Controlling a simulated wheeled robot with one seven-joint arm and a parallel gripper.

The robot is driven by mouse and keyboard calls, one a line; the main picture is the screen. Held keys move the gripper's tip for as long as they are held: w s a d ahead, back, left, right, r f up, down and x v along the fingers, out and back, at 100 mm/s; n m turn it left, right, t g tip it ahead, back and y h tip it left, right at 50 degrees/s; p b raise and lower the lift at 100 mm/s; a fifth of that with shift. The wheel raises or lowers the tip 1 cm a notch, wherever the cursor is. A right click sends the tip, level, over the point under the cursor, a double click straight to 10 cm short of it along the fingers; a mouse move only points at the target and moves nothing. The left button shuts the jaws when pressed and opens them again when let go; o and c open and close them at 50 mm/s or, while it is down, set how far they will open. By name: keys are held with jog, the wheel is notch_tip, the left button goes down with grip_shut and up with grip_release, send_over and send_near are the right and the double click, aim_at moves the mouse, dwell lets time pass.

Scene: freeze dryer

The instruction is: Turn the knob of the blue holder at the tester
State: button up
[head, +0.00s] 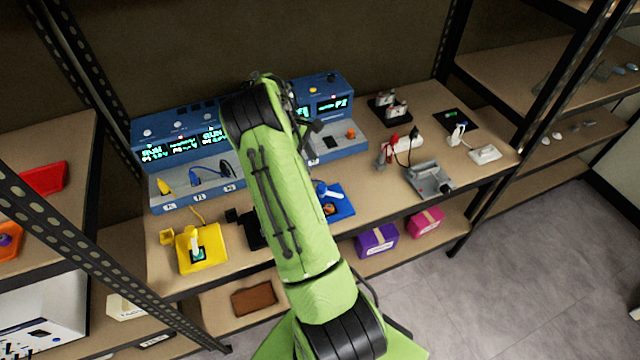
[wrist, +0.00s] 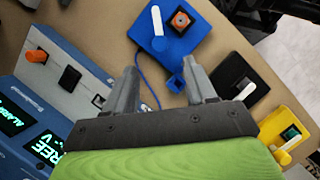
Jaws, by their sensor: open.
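The blue holder (head: 341,208) lies on the workbench, partly behind my arm in the head view. In the wrist view the blue holder (wrist: 205,20) is at the top, with a white lever-like knob (wrist: 158,25) and an orange-framed square part (wrist: 182,20) on it. A blue cable runs from it toward the tester. The tester (head: 335,120) is a blue console with lit displays at the back; its panel shows at left in the wrist view (wrist: 50,100). My gripper (wrist: 165,75) is open and empty, its fingers pointing toward the blue holder. The head view hides my gripper behind my arm.
A yellow holder (head: 215,252) and a black holder (wrist: 232,68) stand beside the blue one. Shelf posts (head: 85,250) flank the bench. Purple (head: 377,241) and pink boxes (head: 426,222) sit below.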

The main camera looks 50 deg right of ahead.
aim_at(322, 186)
jog(key=b+x, duration=0.1)
jog(key=x, duration=0.8)
jog(key=shift+f, duration=0.25)
jog(key=shift+c, duration=0.4)
grip_shut()
